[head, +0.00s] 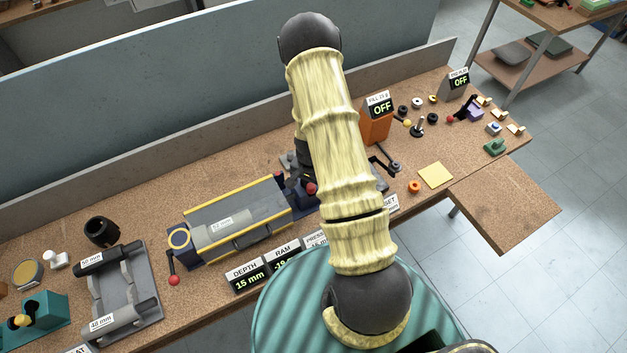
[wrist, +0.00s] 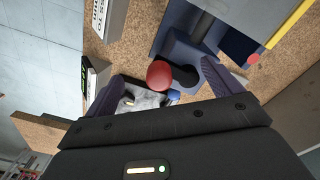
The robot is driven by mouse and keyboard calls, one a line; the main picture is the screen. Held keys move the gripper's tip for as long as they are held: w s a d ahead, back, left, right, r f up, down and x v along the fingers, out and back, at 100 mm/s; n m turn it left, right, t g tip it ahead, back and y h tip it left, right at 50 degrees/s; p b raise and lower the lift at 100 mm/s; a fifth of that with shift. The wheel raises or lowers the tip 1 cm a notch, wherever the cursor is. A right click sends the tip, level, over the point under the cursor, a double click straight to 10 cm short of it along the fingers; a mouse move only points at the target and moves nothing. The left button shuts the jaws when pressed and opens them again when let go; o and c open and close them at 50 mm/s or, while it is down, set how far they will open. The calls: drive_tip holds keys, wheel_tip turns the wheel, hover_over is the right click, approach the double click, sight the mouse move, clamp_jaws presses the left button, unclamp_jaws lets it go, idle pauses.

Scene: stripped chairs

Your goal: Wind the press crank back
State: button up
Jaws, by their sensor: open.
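The press (head: 240,215) is a long grey body with yellow edges on the bench. At its right end a crank knob, a red ball (head: 310,188), shows beside my arm. In the wrist view the red knob (wrist: 160,75) sits on a dark arm beside a blue block (wrist: 185,50). My gripper (wrist: 168,78) is open, its two dark fingers to either side of the knob with gaps visible. Whether they are level with it I cannot tell. In the head view my arm hides most of the gripper. Another red-knobbed lever (head: 173,280) hangs at the press's left end.
Small displays stand along the front, one reading DEPTH 15 mm (head: 249,276); those further right are partly hidden by my arm. A grey cradle (head: 125,300) stands left. An orange box (head: 375,128) with an OFF sign stands behind right. A back panel (head: 150,85) borders the bench.

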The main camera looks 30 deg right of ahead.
drive_tip(key=shift+r+p, duration=1.4)
drive_tip(key=shift+r, duration=1.25)
